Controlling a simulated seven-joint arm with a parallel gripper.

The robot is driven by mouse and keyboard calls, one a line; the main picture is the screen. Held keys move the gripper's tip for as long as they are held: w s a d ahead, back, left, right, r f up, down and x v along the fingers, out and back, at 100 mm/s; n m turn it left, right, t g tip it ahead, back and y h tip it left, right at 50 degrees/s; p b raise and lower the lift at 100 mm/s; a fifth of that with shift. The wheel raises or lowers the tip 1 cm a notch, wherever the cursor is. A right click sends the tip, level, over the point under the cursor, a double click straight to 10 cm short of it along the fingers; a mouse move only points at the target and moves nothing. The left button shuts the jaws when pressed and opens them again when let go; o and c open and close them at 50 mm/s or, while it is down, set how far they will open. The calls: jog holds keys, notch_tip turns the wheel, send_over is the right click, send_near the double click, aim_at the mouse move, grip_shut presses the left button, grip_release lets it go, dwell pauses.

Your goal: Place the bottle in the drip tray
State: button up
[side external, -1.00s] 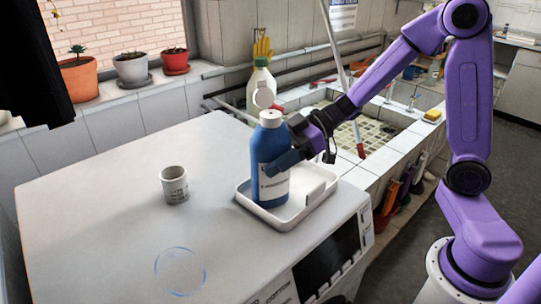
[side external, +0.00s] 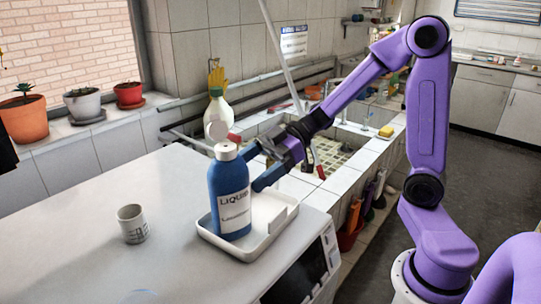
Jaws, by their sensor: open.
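The blue bottle (side external: 230,196) has a white cap and a label reading "LIQUID". It stands upright in the white drip tray (side external: 262,246), towards the tray's left side. My gripper (side external: 250,168) is open, just right of the bottle's upper body. One dark finger lies behind the bottle's shoulder and the other near its right side. I cannot tell whether a finger still touches the bottle.
A white mug (side external: 132,224) stands on the white machine top (side external: 70,240), left of the tray. The machine top's left part is clear.

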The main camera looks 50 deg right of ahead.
jog(key=v, duration=0.6)
jog(key=w+a+r+t, duration=0.1)
jog(key=a+r, duration=0.2)
jog(key=w+a+r+n+t+y, duration=0.1)
jog(key=a+r, duration=0.3)
jog(key=w+a+r+n+t, duration=0.1)
jog(key=a+r, duration=0.2)
jog(key=r, duration=0.1)
jog(key=shift+a+r+t+y, duration=0.2)
jog(key=shift+a+t+y, duration=0.1)
jog(key=shift+a+t, duration=0.1)
jog(key=s+a+f+g+h, duration=0.1)
jog(key=s+a+f+h, duration=0.4)
jog(key=s+f, duration=0.4)
jog(key=s+d+f+m+g+h, duration=0.3)
jog(key=s+d+f+g+h, duration=0.3)
jog(key=s+d, duration=0.8)
notch_tip(320, 180, down, 5)
jog(key=d+h, duration=0.1)
jog(key=h, duration=0.2)
jog(key=shift+s+m+g, duration=0.25)
jog(key=shift+m+g, duration=0.15)
